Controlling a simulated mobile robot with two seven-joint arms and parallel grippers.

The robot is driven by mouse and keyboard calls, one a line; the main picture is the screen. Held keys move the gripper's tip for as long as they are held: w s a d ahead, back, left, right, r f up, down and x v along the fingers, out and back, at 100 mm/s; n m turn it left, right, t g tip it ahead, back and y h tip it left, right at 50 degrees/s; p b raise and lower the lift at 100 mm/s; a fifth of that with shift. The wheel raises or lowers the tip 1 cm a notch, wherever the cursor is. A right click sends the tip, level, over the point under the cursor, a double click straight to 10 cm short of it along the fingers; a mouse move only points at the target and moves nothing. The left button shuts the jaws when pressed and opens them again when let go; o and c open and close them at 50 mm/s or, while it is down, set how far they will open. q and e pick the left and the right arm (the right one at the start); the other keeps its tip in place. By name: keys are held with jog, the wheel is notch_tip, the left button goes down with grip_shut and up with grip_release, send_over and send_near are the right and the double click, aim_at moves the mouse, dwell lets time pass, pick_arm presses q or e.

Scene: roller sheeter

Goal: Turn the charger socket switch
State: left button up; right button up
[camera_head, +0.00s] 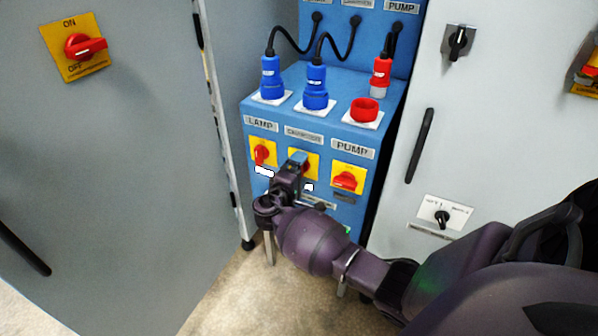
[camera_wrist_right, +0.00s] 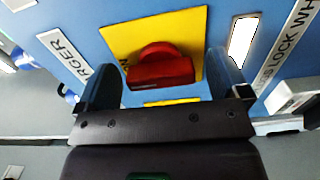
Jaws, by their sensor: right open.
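The charger socket switch is a red knob on a yellow plate (camera_head: 313,160), the middle one of three on the front of the blue cabinet. My right gripper (camera_head: 298,162) is in front of it and hides part of it. In the right wrist view the red knob (camera_wrist_right: 160,68) lies between my two open fingers (camera_wrist_right: 168,85), apart from both, with its grip bar running across from finger to finger. A label ending in "RGER" (camera_wrist_right: 68,55) is beside the plate. My left gripper is not in view.
The lamp switch (camera_head: 261,153) and pump switch (camera_head: 347,178) flank it closely on the same panel. Blue plugs (camera_head: 315,88) and a red plug (camera_head: 380,76) with cables stand on the cabinet's top. Grey cabinets (camera_head: 130,160) stand on both sides.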

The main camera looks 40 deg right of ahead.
pick_arm(q)
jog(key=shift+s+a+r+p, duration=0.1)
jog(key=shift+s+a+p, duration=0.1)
jog(key=shift+p, duration=0.5)
pick_arm(e)
jog(key=v, duration=1)
jog(key=shift+s+a, duration=0.2)
jog(key=shift+a, duration=0.15)
jog(key=shift+f, duration=0.1)
jog(key=s+a+f+n+t+y+p, duration=0.1)
jog(key=s+f+y+p, duration=0.3)
jog(key=s, duration=0.5)
jog(key=s+a+f+t+y+p, duration=0.1)
jog(key=s+f+y+p, duration=0.15)
jog(key=s+y, duration=0.45)
pick_arm(q)
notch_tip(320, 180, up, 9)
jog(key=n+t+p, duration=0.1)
jog(key=p, duration=0.3)
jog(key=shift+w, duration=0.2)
pick_arm(e)
jog(key=s+a+r+m+t+y, duration=0.1)
jog(key=s+r, duration=0.3)
jog(key=s, duration=0.5)
jog(key=s+a+r+m+t+y, duration=0.1)
jog(key=s+a+r+m+y, duration=0.2)
jog(key=s, duration=0.7)
jog(key=shift+a+r+y, duration=0.45)
jog(key=shift+r+y, duration=0.05)
jog(key=shift+y, duration=0.3)
